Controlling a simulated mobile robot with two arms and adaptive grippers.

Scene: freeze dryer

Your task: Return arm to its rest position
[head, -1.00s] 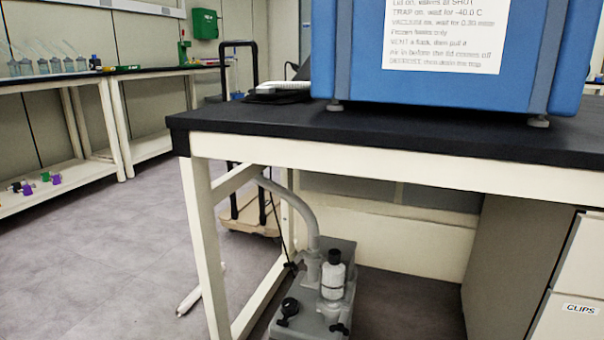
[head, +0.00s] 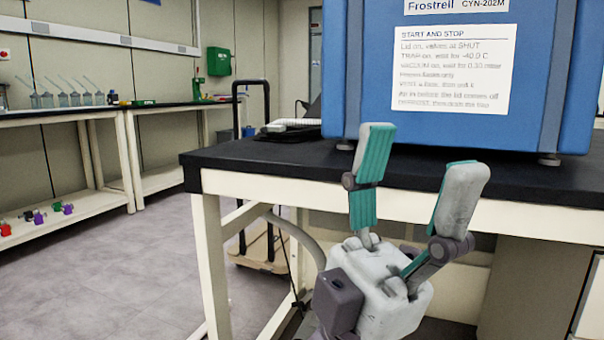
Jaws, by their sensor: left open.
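My left gripper (head: 416,172) is in the head view, right of centre. Its two grey fingers with teal pads point up and stand wide apart, with nothing between them. It shows in front of the bench's front edge, below the blue freeze dryer (head: 362,75). The gripper's body covers part of the space under the bench. Whether it touches the bench I cannot tell; no contact shows. My right gripper is not in view.
The freeze dryer stands on a black-topped bench (head: 240,160) with a pale frame. A wheeled cart (head: 262,248) stands behind the bench leg. A side bench (head: 150,104) with glassware runs along the left wall. The floor (head: 130,270) at left is clear.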

